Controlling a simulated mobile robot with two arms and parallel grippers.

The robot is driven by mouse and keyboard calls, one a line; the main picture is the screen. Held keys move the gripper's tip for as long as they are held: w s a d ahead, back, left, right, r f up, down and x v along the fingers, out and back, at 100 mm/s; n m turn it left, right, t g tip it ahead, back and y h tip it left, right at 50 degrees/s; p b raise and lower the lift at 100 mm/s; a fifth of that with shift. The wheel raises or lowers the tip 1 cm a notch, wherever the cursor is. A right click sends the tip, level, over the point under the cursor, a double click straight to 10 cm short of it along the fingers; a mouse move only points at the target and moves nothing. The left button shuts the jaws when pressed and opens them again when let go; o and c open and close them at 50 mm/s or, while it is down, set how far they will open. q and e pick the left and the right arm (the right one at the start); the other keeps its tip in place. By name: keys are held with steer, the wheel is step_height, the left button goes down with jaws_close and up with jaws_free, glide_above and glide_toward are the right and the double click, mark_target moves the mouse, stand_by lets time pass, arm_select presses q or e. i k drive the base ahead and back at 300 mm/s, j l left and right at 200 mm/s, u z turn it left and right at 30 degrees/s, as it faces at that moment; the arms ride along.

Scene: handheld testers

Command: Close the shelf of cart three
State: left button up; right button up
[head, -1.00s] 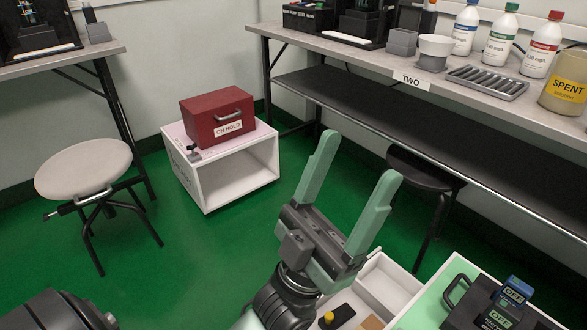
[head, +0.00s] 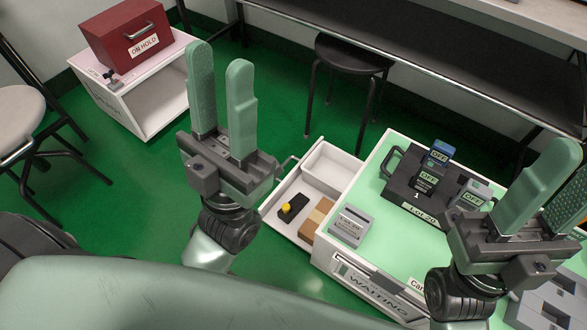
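A white cart with a green top (head: 385,237) stands at the lower right. Its label starts with "Car"; my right gripper hides the rest, so I cannot read its number. A white shelf (head: 325,166) is pulled out from its left side, with a handle (head: 289,164) at its outer end. In the shelf lie a black device with a yellow knob (head: 292,207) and a brown block (head: 315,218). My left gripper (head: 220,68) is open and empty, just left of the handle in the picture; I cannot tell whether they touch. My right gripper (head: 572,172) is open over the cart's right part.
On the green top are a black carrier (head: 408,192) with "OFF" testers (head: 427,180) and a grey device (head: 351,226). A white cart with a red "ON HOLD" box (head: 128,40) stands upper left. A black stool (head: 353,55) stands behind the shelf. Green floor is free between the carts.

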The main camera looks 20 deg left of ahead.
mark_target(292, 185)
steer(key=j+z, duration=0.4)
steer(key=k+j+z, duration=0.2)
steer(key=j+z, duration=0.25)
steer(key=k+j, duration=0.15)
steer(key=j, duration=0.25)
steer(key=k+j+z, duration=0.1)
steer(key=j, duration=0.3)
steer(key=k+j, duration=0.2)
steer(key=j, duration=0.15)
steer(key=k+j+z, duration=0.1)
steer(key=j, duration=0.3)
steer(key=k+j, duration=0.25)
steer(key=i+j+z, duration=0.25)
steer(key=i+j, duration=0.2)
steer(key=i+j+z, duration=0.25)
steer(key=i+j, duration=0.25)
steer(key=i+j+z, duration=0.2)
steer(key=k+j, duration=0.1)
